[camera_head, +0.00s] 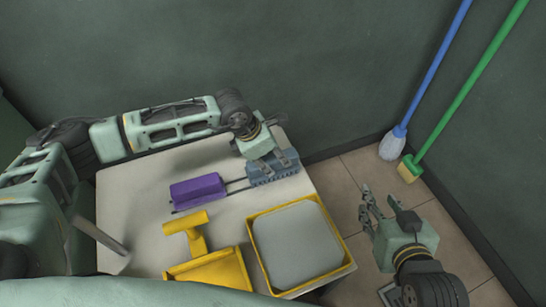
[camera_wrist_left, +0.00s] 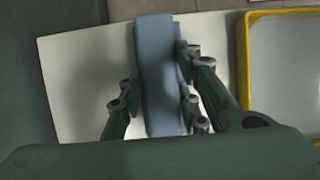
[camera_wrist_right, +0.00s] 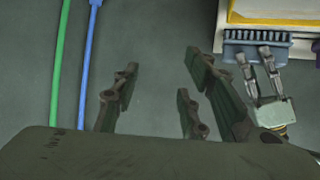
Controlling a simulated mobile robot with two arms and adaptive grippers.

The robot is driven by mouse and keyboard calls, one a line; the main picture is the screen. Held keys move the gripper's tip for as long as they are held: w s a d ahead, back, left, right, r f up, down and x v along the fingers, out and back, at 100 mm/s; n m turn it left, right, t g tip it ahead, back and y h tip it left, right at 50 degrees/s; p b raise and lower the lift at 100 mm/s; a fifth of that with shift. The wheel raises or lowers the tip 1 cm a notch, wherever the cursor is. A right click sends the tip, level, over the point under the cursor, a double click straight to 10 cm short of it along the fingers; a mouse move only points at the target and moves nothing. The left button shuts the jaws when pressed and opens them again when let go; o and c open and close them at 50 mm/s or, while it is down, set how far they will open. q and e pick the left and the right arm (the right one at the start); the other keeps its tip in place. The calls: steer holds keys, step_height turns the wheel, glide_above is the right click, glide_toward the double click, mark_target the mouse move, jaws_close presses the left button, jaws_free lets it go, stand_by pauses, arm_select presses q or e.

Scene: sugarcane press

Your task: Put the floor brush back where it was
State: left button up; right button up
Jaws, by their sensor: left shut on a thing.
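The blue-grey floor brush (camera_head: 273,171) is at the back right of the white table, its row of bristles facing the near side. My left gripper (camera_head: 268,158) is shut on it from behind. In the left wrist view, the brush's long blue-grey body (camera_wrist_left: 157,75) lies between the fingers (camera_wrist_left: 158,100). The brush also shows in the right wrist view (camera_wrist_right: 258,40); I cannot tell whether it touches the table. My right gripper (camera_head: 371,204) is open and empty, over the floor to the right of the table. Its spread fingers show in the right wrist view (camera_wrist_right: 155,95).
A purple block (camera_head: 197,190) with dark rods lies left of the brush. A yellow dustpan-like piece (camera_head: 210,272) and a yellow-rimmed tray (camera_head: 252,240) are nearer. A blue mop (camera_head: 425,85) and green broom (camera_head: 470,85) lean in the right corner. The table's back left (camera_head: 125,190) is clear.

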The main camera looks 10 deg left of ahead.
mark_target(274, 157)
arm_select(q)
steer(key=o, duration=1)
steer(key=shift+f, duration=0.1)
arm_select(e)
steer(key=shift+w+a+r+t, duration=0.25)
steer(key=shift+w+r+t, duration=0.1)
steer(key=shift+r, duration=0.15)
steer(key=shift+d, duration=0.1)
arm_select(q)
steer(key=p+v, duration=0.1)
steer(key=v, duration=0.3)
steer(key=shift+w+d, duration=0.1)
steer(key=shift+w, duration=0.05)
steer(key=p+v, duration=0.2)
steer(key=v, duration=0.6)
steer(key=shift+r, duration=0.4)
arm_select(e)
steer(key=s+d+f+g+h, duration=0.1)
steer(key=s+d+f+g, duration=0.1)
steer(key=s+f+g, duration=0.2)
steer(key=s+d+f+g+h, duration=0.1)
steer(key=s+d+f+g, duration=0.2)
steer(key=s, duration=0.8)
steer(key=shift+f+g, duration=0.9)
steer(key=shift+g, duration=0.05)
steer(key=shift+w, duration=0.1)
